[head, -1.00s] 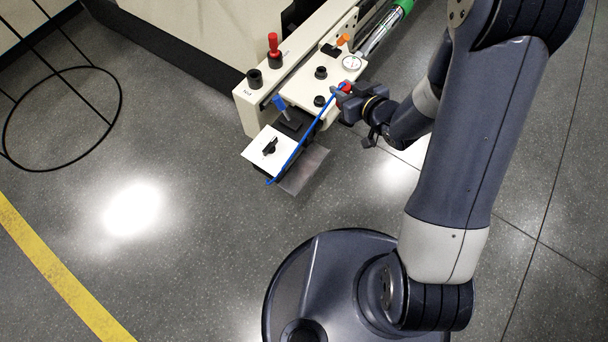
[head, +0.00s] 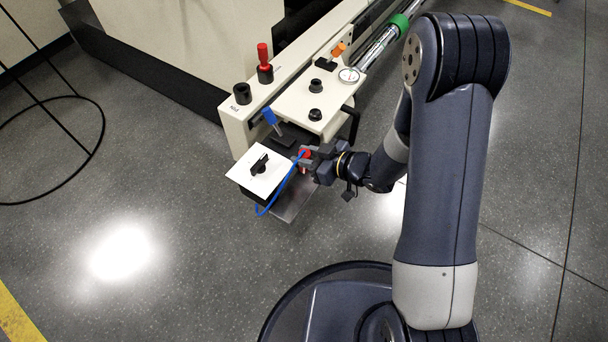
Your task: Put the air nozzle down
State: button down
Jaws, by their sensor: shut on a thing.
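My gripper (head: 312,158) is shut on the air nozzle (head: 305,153), a small red piece that shows between the jaws. A blue hose (head: 279,192) runs from it and curves down to the left, past the edge of a white plate. The gripper is at the right side of the machine's end, near a grey metal plate (head: 292,205). The jaws hide most of the nozzle, and I cannot tell whether it touches anything below.
The cream machine (head: 300,102) carries a red-handled lever (head: 264,62), a blue-handled lever (head: 271,119), an orange-handled lever (head: 338,50), black knobs and a gauge (head: 349,75). A white plate with a black knob (head: 262,172) is left of the gripper. A black wire ring stand (head: 93,150) is far left. Open floor lies in front.

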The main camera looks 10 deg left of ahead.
jog(key=shift+f+b, duration=1)
jog(key=shift+f, duration=1.35)
jog(key=shift+f, duration=0.2)
jog(key=c, duration=1.1)
grip_release()
jog(key=shift+r, duration=0.1)
jog(key=shift+r, duration=0.2)
jog(key=p+v, duration=0.4)
jog(key=v, duration=0.8)
jog(key=shift+s+f, duration=0.1)
jog(key=shift+f, duration=0.05)
